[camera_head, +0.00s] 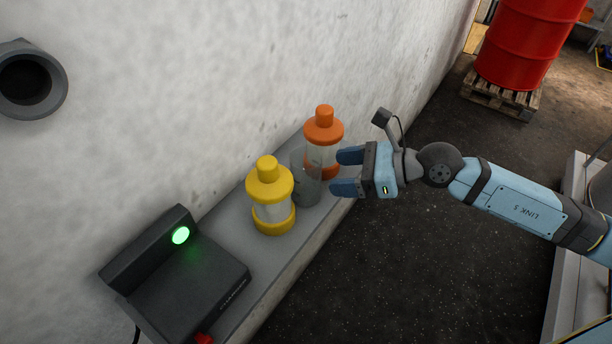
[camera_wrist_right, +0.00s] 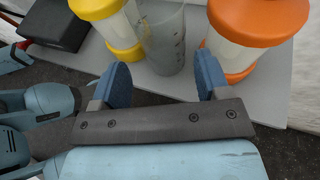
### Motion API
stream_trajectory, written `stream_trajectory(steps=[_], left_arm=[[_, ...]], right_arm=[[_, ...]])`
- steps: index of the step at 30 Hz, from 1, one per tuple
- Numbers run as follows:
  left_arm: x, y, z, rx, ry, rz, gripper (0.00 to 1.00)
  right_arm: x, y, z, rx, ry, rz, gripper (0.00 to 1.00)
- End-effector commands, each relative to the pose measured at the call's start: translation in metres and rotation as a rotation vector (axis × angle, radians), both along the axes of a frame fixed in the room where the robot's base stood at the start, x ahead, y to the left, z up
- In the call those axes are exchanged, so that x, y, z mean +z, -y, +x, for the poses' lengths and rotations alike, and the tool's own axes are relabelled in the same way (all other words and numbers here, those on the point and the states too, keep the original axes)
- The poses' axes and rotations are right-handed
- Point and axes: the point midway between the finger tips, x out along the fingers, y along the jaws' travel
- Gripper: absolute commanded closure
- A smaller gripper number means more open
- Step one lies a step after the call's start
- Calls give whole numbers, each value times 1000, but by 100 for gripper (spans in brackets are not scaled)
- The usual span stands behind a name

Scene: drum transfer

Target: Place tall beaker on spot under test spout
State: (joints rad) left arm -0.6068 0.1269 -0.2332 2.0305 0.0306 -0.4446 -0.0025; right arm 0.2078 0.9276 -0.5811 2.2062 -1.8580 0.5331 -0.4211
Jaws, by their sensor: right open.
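The tall beaker (camera_head: 307,182) is clear grey and stands upright on the ledge between a yellow-capped container and an orange-capped one. It also shows in the right wrist view (camera_wrist_right: 166,45), with faint markings on its side. My right gripper (camera_head: 341,172) is open and empty, its two blue fingers pointing at the beaker from the right. In the right wrist view the fingertips (camera_wrist_right: 163,72) lie either side of the beaker's lower part in the picture, seemingly short of it. I cannot make out a marked spot or a test spout with certainty. My left gripper is not in the head view.
The yellow container (camera_head: 270,190) and orange container (camera_head: 325,135) stand close beside the beaker. A black device (camera_head: 180,275) with a green light sits on the ledge (camera_head: 262,262). A grey pipe (camera_head: 50,85) opens from the wall. A red drum (camera_head: 520,40) stands on a pallet.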

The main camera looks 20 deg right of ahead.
Motion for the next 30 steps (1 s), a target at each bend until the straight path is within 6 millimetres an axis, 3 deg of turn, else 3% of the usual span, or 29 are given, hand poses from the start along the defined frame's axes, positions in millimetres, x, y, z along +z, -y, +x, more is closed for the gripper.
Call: stream_trajectory(steps=[7, 18, 26, 30], left_arm=[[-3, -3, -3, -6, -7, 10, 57], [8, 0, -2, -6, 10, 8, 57], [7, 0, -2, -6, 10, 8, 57], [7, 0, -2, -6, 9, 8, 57]], right_arm=[[-6, -16, 9, 0, -2, 0, 31], [-22, -54, 32, 0, -2, 2, 31], [-25, -56, 33, -1, -2, 0, 31], [-25, -56, 33, 0, -2, 0, 58]])
